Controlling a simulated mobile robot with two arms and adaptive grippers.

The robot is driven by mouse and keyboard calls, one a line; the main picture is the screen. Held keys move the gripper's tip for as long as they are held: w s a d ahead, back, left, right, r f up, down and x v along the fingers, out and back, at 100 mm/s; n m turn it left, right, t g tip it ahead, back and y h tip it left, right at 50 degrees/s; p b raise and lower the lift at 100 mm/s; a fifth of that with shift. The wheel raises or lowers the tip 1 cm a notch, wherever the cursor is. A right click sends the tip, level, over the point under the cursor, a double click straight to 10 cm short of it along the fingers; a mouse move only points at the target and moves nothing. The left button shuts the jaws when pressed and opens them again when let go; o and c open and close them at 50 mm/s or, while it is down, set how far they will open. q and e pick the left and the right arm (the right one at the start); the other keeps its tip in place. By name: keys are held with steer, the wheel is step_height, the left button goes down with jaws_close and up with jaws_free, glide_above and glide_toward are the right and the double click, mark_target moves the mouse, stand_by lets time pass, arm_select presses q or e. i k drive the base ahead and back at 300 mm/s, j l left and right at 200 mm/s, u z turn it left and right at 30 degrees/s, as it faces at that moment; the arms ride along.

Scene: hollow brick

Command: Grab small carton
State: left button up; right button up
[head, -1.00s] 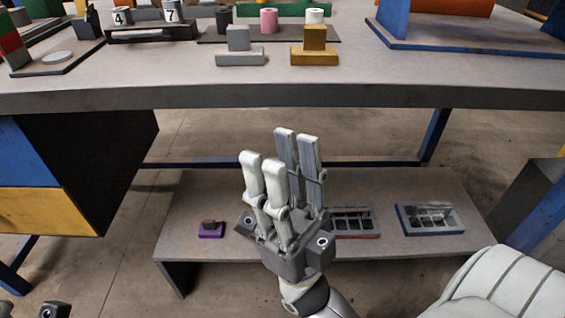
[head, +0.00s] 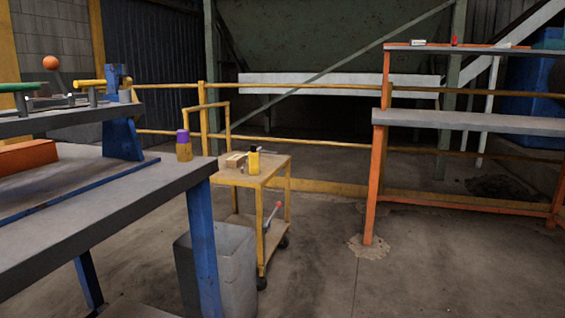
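A small tan box (head: 236,159), which looks like the small carton, sits on the top of a yellow cart (head: 264,178) left of the middle in the head view. A yellow bottle with a dark cap (head: 254,162) stands beside it on its right. The box is small and far off, so its details are hard to tell. Neither of my grippers is in view.
A workbench with blue legs (head: 100,208) fills the left, with a purple and yellow can (head: 184,149) near its far corner. A grey bin (head: 216,268) stands before the cart. An orange-framed shelf (head: 378,180) is at right. Open floor lies between.

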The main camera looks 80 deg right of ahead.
mark_target(235, 161)
steer(key=z, duration=2.45)
